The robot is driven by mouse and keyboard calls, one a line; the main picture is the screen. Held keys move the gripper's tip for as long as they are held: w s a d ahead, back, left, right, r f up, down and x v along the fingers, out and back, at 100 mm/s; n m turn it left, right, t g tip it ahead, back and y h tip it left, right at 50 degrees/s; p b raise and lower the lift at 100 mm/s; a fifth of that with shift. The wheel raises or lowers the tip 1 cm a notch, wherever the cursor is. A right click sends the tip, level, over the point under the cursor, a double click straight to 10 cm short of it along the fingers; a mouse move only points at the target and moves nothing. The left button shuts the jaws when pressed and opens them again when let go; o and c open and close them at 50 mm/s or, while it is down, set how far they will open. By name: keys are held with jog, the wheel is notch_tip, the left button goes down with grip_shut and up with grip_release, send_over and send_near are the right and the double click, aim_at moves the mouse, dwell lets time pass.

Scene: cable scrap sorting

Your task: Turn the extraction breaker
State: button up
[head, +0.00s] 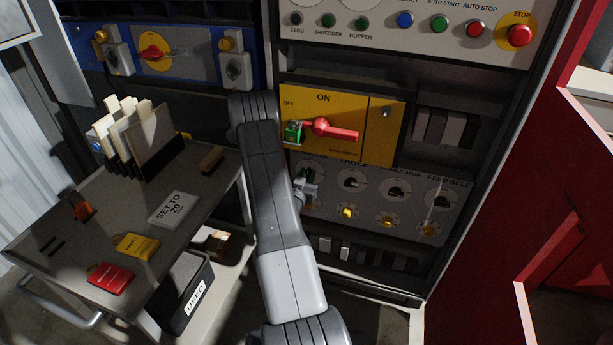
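A grey breaker panel (372,212) below the yellow main switch plate carries a row of black rotary knobs. Its labels are partly shadowed; I can read "TABLE", part of a word ending in "ULATOR", and "FEED BELT". No "extraction" label is readable. My gripper (307,188) is at the left end of this row, in front of the leftmost position, and hides what is there. Whether it touches a knob, and whether its fingers are open or shut, I cannot tell. The knobs to its right (352,180) are uncovered, with yellow buttons (347,212) below.
A red handle (335,130) and green padlock (293,133) stick out just above my gripper. A grey cart (190,215) with cards and tags stands at left. A red cabinet (500,200) borders the right. A red stop button (519,36) is at top right.

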grip_shut()
jog(key=shift+f+b, duration=0.15)
jog(key=shift+b, duration=0.45)
jog(key=m+b, duration=0.1)
jog(key=b, duration=0.1)
jog(key=m+b, duration=0.1)
jog(key=b, duration=0.2)
jog(key=shift+d+f+m, duration=0.2)
jog(key=shift+f+m, duration=0.1)
jog(key=shift+s+d+f+m+b, duration=0.1)
jog(key=shift+d+f+m+b, duration=0.1)
jog(key=shift+m+b, duration=3.1)
jog(key=shift+s+d+f+m+b, duration=0.2)
jog(key=shift+m+b, duration=1.55)
jog(key=shift+b, duration=3)
jog(key=shift+d+f+m+b, duration=0.1)
jog(key=shift+d+m+b, duration=0.15)
jog(key=shift+m+b, duration=3.05)
jog(key=shift+n+b, duration=0.55)
jog(key=shift+b, duration=0.25)
